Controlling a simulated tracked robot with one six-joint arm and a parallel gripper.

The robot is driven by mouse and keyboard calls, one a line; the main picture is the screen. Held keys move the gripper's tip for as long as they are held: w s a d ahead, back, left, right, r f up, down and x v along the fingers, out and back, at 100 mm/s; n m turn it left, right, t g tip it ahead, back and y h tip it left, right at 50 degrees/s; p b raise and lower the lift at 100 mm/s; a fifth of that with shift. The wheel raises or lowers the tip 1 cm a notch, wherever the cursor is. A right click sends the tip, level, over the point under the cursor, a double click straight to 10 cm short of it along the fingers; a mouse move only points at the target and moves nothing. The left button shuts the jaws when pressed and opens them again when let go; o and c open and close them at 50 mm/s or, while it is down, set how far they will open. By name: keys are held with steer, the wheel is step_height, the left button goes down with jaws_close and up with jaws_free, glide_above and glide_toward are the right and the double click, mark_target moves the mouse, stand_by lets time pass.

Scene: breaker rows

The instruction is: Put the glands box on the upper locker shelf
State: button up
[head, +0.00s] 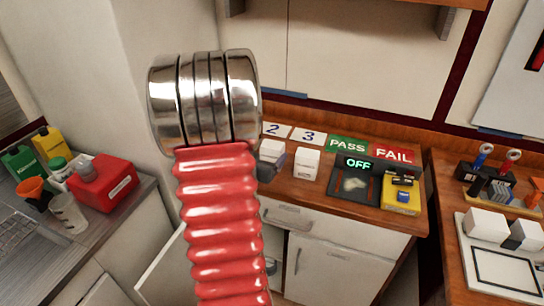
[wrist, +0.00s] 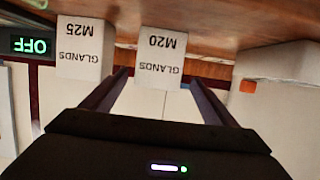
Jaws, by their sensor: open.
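Two white glands boxes stand on the wooden counter. In the wrist view, which is upside down, one reads GLANDS M20 (wrist: 162,55) and the other GLANDS M25 (wrist: 80,48). In the head view the M20 box (head: 271,150) is at left, partly hidden by my arm, and the M25 box (head: 306,164) is to its right. My gripper (wrist: 157,77) is open, its fingers on either side of the M20 box; I cannot tell whether they touch it. In the head view my dark gripper (head: 268,168) shows partly behind my red arm. I cannot make out the upper locker shelf.
A black device (head: 355,178) with an OFF display and a yellow box (head: 401,195) stand right of the boxes. Cards 2, 3, PASS and FAIL lie behind. A cabinet door (head: 168,268) stands open below. A red can (head: 103,183) and bottles are at left.

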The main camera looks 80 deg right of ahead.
steer(key=shift+d, duration=0.1)
steer(key=shift+s+x, duration=0.2)
steer(key=shift+x, duration=2.3)
steer(key=shift+f, duration=0.1)
steer(key=c, duration=1.3)
step_height(320, 180, up, 10)
steer(key=shift+r, duration=0.1)
